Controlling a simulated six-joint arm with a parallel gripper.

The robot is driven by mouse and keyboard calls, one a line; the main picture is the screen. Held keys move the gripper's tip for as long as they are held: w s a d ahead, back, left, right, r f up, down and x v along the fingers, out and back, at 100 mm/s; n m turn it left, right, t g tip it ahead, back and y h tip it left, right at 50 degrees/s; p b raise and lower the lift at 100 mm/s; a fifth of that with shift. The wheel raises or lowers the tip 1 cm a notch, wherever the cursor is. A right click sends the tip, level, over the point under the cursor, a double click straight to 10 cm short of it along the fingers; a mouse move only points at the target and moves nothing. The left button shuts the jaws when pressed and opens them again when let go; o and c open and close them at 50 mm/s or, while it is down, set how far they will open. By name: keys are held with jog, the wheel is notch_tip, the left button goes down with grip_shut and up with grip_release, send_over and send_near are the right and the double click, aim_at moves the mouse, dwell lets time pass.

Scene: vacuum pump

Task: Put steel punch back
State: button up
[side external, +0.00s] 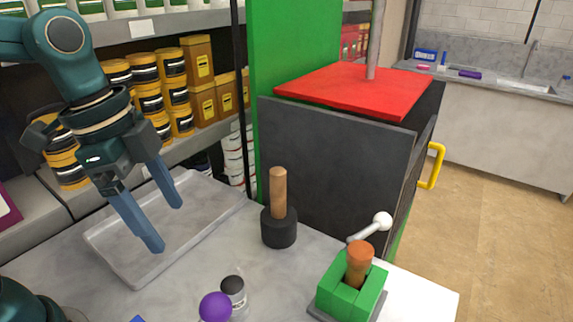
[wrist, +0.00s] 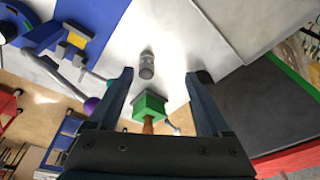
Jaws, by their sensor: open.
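A small grey cylinder with a black top (side external: 233,290) stands on the table at the front of the side view. It also shows in the wrist view (wrist: 147,64), ahead of the fingers. It may be the steel punch, but I cannot tell for sure. A green block holder (side external: 350,288) stands to its right, with a copper-brown rod (side external: 359,262) upright in it. My gripper (side external: 166,227) is open and empty, above the grey metal tray (side external: 120,265) and away from the cylinder. Its two fingers frame the wrist view (wrist: 158,74).
A black-headed mallet with a wooden handle (side external: 279,195) stands upright between tray and holder. A purple ball (side external: 215,307) is close beside the grey cylinder. A dark cabinet with a red top (side external: 350,90) rises behind. Shelves with yellow cans (side external: 150,100) are back left.

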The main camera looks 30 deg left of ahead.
jog(key=s+a+n+t, duration=0.1)
jog(key=n, duration=0.2)
jog(key=s+a+n+t+y, duration=0.1)
jog(key=s+n, duration=0.1)
jog(key=n, duration=0.2)
jog(key=s+a+n+t, duration=0.1)
jog(key=n, duration=0.3)
jog(key=shift+s+f+t+y, duration=0.15)
jog(key=shift+f+t+y, duration=0.15)
jog(key=shift+f+t, duration=0.1)
